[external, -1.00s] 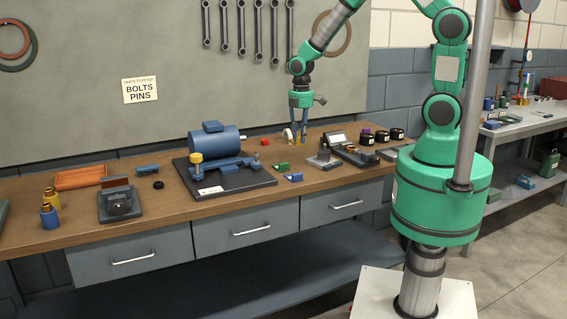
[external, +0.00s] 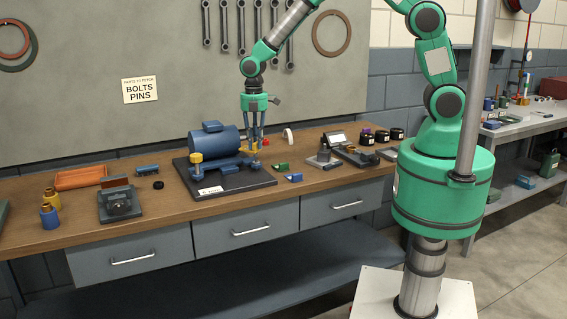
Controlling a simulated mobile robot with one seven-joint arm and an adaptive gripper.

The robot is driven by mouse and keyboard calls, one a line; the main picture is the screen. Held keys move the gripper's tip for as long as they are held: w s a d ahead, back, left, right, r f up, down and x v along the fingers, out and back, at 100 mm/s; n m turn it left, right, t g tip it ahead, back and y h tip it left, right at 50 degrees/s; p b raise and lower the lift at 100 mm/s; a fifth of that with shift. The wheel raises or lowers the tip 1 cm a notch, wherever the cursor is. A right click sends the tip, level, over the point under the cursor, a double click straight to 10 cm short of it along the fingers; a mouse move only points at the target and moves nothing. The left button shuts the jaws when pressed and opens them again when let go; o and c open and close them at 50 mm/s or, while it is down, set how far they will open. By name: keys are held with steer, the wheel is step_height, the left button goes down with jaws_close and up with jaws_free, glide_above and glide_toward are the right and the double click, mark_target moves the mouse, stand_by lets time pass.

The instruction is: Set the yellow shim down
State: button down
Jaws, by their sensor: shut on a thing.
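My gripper (external: 254,147) points down just right of the blue motor-like casing (external: 215,142), low over the back right part of the dark base plate (external: 235,184). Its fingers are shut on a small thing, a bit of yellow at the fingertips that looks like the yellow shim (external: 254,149). The shim is mostly hidden by the fingers and very small here. I cannot tell whether it touches the blue parts below.
A yellow-topped post (external: 196,160) stands on the plate's left. A red piece (external: 266,142) lies close right of my gripper, with a white ring (external: 288,135) farther right. Green (external: 281,167) and blue (external: 293,178) pieces lie in front.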

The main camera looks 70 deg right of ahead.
steer(key=w+a+f+n+p, duration=0.1)
steer(key=w+a+n, duration=0.2)
steer(key=a, duration=0.8)
steer(key=w+a+f+n+p, duration=0.1)
steer(key=w+a+n+p, duration=0.15)
steer(key=a, duration=0.85)
steer(key=shift+n, duration=0.45)
steer(key=f, duration=0.3)
steer(key=w+f, duration=0.1)
steer(key=shift+d+f+b, duration=0.25)
steer(key=shift+f+b, duration=0.1)
steer(key=shift+b, duration=0.05)
steer(key=w+a, duration=0.2)
steer(key=w, duration=0.3)
steer(key=w+a+f, duration=0.1)
steer(key=w, duration=0.4)
steer(key=w+a, duration=0.2)
steer(key=w, duration=0.3)
steer(key=shift+a+f, duration=0.2)
steer(key=shift+a, duration=0.1)
steer(key=shift+f, duration=1.8)
